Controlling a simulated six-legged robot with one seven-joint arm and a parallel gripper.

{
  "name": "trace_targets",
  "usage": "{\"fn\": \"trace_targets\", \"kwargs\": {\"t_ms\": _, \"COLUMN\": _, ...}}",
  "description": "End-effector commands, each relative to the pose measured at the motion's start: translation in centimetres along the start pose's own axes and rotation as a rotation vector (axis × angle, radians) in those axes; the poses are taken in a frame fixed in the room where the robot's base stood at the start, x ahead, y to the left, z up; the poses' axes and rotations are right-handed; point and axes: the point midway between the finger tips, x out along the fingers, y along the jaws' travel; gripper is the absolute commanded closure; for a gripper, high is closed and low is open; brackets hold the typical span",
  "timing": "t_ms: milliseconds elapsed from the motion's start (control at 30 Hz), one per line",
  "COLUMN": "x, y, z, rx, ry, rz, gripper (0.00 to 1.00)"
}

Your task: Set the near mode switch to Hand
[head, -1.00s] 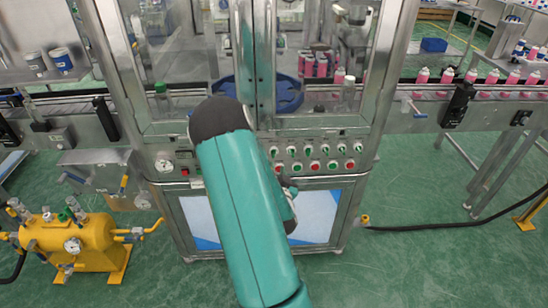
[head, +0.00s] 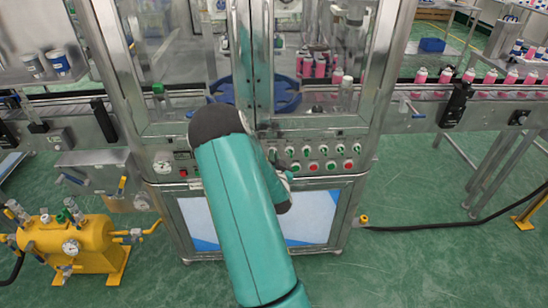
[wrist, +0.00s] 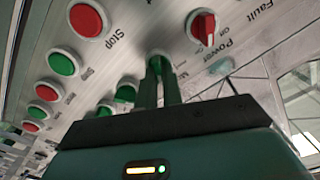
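The mode switch (wrist: 155,61) is a small green knob at the tips of my fingers in the wrist view. The fingers cover most of it and its label, so its setting does not show. My gripper (wrist: 158,72) points at the panel, its two dark green fingers close together with a narrow gap between them. The fingertips are at the knob, seemingly on either side of it; whether they press on it I cannot tell.
A red power switch (wrist: 202,26) is close to the right of my fingers, and a red Stop button (wrist: 87,20) is to the left. Several green and red buttons line the panel. Above it are the machine's glass doors (head: 310,60). A yellow tank (head: 70,243) stands at left.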

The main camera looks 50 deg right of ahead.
Motion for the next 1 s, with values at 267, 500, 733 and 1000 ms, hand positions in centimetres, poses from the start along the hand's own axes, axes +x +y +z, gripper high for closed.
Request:
{"fn": "trace_targets", "kwargs": {"t_ms": 267, "x": -0.02, "y": -0.01, "z": 0.04, "rx": -0.016, "ry": -0.001, "rz": 0.0, "gripper": 1.0}}
{"fn": "trace_targets", "kwargs": {"t_ms": 500, "x": -0.04, "y": -0.08, "z": 0.09, "rx": -0.103, "ry": -0.002, "rz": 0.0, "gripper": 1.0}}
{"fn": "trace_targets", "kwargs": {"t_ms": 733, "x": -0.06, "y": -0.23, "z": 0.16, "rx": -0.274, "ry": -0.003, "rz": -0.001, "gripper": 1.0}}
{"fn": "trace_targets", "kwargs": {"t_ms": 1000, "x": -0.09, "y": -0.38, "z": 0.28, "rx": -0.528, "ry": -0.004, "rz": 0.0, "gripper": 1.0}}
